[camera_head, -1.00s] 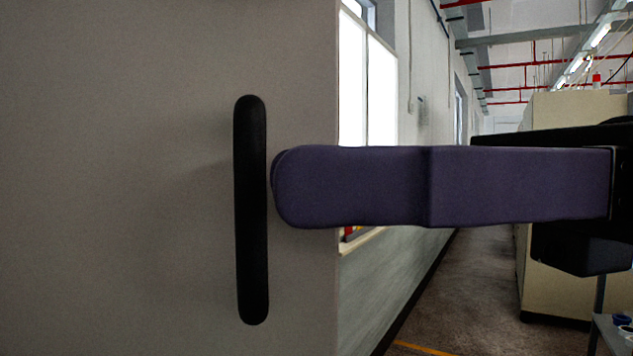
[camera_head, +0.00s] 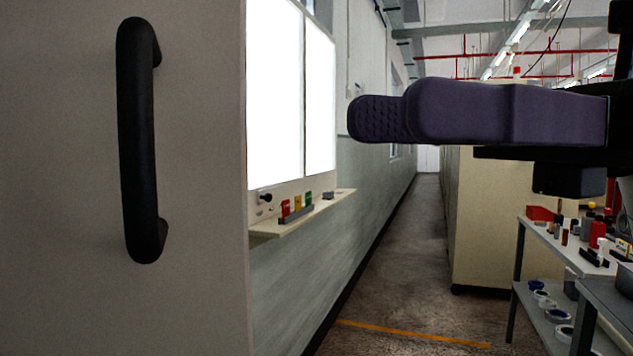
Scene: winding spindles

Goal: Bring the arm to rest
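My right gripper (camera_head: 402,112) comes in from the right at upper centre, with dark purple fingers pointing left. The far finger's textured inner pad shows past the tip of the near finger, so the fingers stand apart, and I see nothing between them. The near finger hides most of the far one. A black vertical bar handle (camera_head: 137,140) is on a grey-beige panel (camera_head: 60,200) at the left. The gripper is well to the right of the handle and apart from it. My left gripper is not in view.
A ledge with small coloured items (camera_head: 300,215) is under a bright window on the left wall. A clear aisle (camera_head: 420,250) runs back in the middle, with a yellow floor line. A beige cabinet (camera_head: 490,225) and a grey shelf table (camera_head: 540,228) holding small items stand at the right.

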